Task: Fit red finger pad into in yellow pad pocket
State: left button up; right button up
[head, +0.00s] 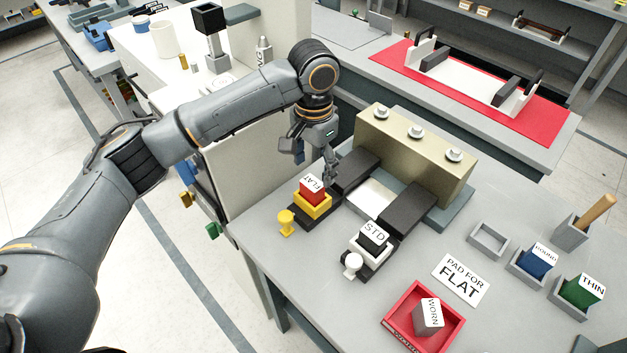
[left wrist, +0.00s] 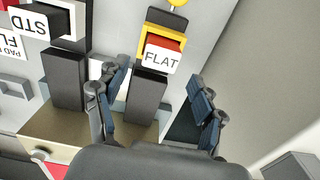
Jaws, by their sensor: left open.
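The red finger pad (head: 311,194), with a white FLAT label on top, sits upright in the yellow pad pocket (head: 315,210) at the table's left side. Its lower part is hidden by the pocket. In the left wrist view the pad (left wrist: 166,44) and yellow pocket (left wrist: 144,43) are just beyond my fingertips. My left gripper (head: 330,176) is open and empty, behind and right of the pad and apart from it. In the left wrist view its fingers (left wrist: 158,74) are spread, with a black jaw bar between them. My right gripper is not in view.
A tan block (head: 415,150) with several knobs stands behind the black jaw bars. A black STD pad (head: 374,236) sits in a white pocket to the right. A red tray (head: 395,313) holds a WORN pad (head: 428,315). A PAD FOR FLAT card (head: 461,280) lies nearby.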

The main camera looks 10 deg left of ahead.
aim_at(314, 181)
pick_arm(q)
notch_tip(314, 181, up, 7)
jog(key=b, duration=0.1)
jog(key=shift+f, duration=0.15)
dwell(0.3)
